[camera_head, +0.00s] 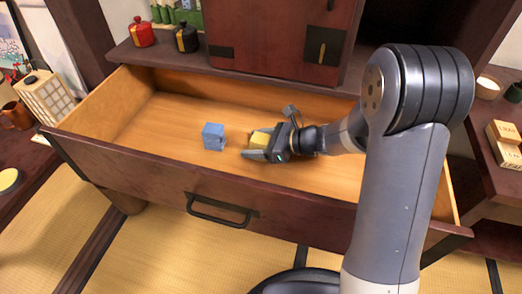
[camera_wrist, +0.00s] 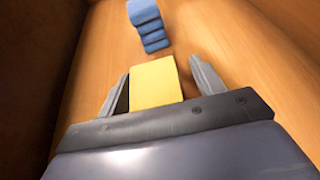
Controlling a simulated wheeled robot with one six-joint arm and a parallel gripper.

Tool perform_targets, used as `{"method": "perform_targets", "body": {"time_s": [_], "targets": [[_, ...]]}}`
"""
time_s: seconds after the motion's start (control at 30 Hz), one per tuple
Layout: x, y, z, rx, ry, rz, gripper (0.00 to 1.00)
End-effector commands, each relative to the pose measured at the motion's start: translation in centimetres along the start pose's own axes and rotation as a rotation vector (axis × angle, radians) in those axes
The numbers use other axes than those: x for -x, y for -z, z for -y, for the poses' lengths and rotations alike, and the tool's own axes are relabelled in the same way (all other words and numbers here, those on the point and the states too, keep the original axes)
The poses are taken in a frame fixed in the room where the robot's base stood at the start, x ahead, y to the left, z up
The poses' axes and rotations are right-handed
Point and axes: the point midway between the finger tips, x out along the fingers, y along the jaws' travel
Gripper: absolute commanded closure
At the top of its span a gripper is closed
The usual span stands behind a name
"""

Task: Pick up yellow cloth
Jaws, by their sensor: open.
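The yellow cloth (camera_head: 260,139) is a small folded block lying in the open wooden drawer (camera_head: 160,112). My gripper (camera_head: 262,147) is down in the drawer with its jaws open around the cloth. In the wrist view the yellow cloth (camera_wrist: 154,83) sits between the two grey fingers of my gripper (camera_wrist: 160,82), one finger on each side. Small gaps seem to show beside it; whether either finger touches it I cannot tell. The cloth's near end is hidden by the gripper body.
A folded blue cloth (camera_head: 213,136) lies left of my gripper in the drawer; it also shows ahead in the wrist view (camera_wrist: 149,26). The drawer's front wall (camera_head: 130,158) with a black handle (camera_head: 220,210) stands nearest. Red (camera_head: 141,32) and black (camera_head: 186,38) jars stand behind.

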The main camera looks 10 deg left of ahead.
Motion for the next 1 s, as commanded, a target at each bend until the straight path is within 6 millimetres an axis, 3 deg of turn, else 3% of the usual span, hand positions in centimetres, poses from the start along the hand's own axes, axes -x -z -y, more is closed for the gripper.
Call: {"method": "perform_targets", "body": {"time_s": [0.27, 0.83, 1.0], "targets": [[-0.25, -0.05, 0.03, -0.001, 0.001, 0.001, 0.37], [-0.23, -0.02, 0.01, 0.000, 0.000, 0.000, 0.84], [-0.23, -0.03, 0.01, 0.000, 0.000, 0.000, 0.84]]}}
